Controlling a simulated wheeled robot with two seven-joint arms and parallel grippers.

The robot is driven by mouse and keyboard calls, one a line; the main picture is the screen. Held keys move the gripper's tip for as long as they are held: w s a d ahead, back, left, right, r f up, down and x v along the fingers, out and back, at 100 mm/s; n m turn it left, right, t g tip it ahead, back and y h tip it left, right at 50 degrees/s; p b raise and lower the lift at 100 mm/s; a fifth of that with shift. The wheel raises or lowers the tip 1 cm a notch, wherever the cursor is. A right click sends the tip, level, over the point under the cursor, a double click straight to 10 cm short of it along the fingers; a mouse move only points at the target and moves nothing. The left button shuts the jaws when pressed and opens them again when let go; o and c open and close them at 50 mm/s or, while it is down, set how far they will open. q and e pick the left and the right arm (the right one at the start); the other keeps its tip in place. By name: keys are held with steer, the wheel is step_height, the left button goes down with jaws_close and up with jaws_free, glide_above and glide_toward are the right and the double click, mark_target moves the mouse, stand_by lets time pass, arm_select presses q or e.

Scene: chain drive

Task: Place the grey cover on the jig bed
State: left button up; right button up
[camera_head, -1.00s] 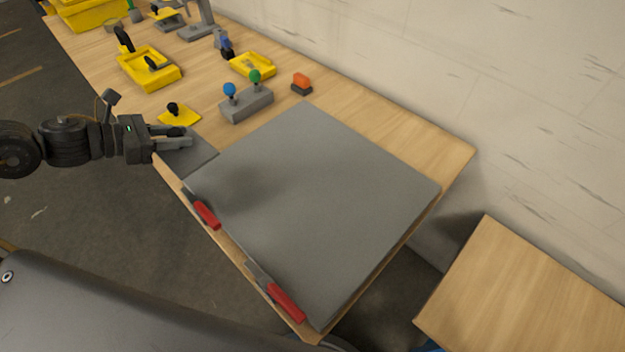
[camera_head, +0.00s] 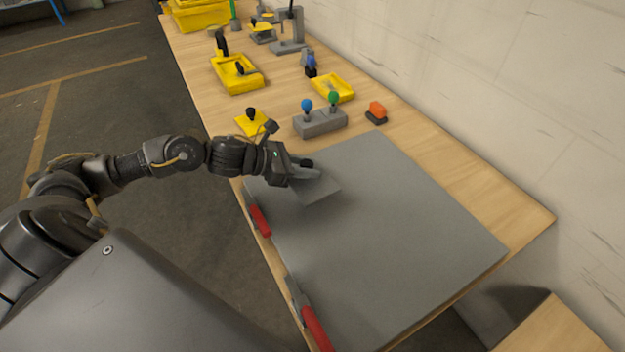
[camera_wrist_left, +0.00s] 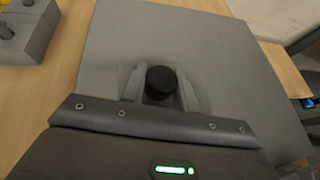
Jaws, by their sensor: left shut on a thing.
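The grey cover (camera_head: 316,190) is a small flat plate with a black knob (camera_head: 307,163). My left gripper (camera_head: 303,171) is shut on this knob. The knob also shows between the fingers in the left wrist view (camera_wrist_left: 161,82). The cover overlaps the left far part of a large flat grey slab (camera_head: 390,240), which looks like the jig bed. I cannot tell whether the cover touches the slab or hangs just above it. In the wrist view the cover's outline blends into the grey behind it. My right gripper is not in view.
Two red-handled clamps (camera_head: 260,220) (camera_head: 316,328) line the slab's left edge. Behind it stand a grey box with blue and green knobs (camera_head: 320,123), an orange-topped block (camera_head: 377,112) and a yellow plate with a black knob (camera_head: 252,123). Yellow fixtures (camera_head: 237,75) stand farther back.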

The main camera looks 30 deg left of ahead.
mark_target(312, 179)
arm_select(q)
steer(key=shift+w+d+f, duration=0.15)
steer(key=shift+d+f, duration=0.05)
steer(key=shift+f, duration=0.15)
steer(key=shift+d, duration=0.1)
steer(key=shift+d+f, duration=0.15)
steer(key=f, duration=0.1)
steer(key=f+b, duration=0.1)
steer(key=f, duration=0.1)
steer(key=shift+w+d+f+b, duration=0.2)
steer(key=shift+d+f+b, duration=0.05)
steer(key=shift+b, duration=0.05)
steer(key=shift+f, duration=0.2)
steer(key=shift+r, duration=0.1)
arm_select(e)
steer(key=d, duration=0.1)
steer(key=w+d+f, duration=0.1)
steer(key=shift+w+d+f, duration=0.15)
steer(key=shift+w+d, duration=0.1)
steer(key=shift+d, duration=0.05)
